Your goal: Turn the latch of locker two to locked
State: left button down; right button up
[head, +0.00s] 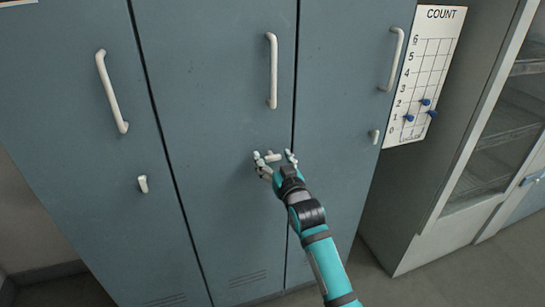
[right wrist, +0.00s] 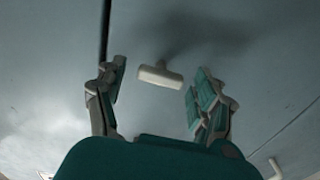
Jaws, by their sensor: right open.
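Locker two's door (head: 215,90) appears to be the middle blue-grey door; no number shows on it. Its small white latch (head: 272,156) sits below the long white handle (head: 272,70) and lies nearly crosswise. The right wrist view shows the latch (right wrist: 160,75) as a short pale bar, slightly tilted. My right gripper (head: 275,158) is open in front of it, one finger on each side. In the right wrist view clear gaps show between the latch and both fingers of the gripper (right wrist: 161,78). My left gripper is not in view.
The left door's latch (head: 143,183) and the right door's latch (head: 374,136) both stand nearly upright. A white count board (head: 424,75) with blue pegs hangs on the right side panel. A glass-fronted cabinet (head: 500,130) stands further right.

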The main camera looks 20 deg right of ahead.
jog(key=shift+w, duration=0.55)
jog(key=c, duration=1.2)
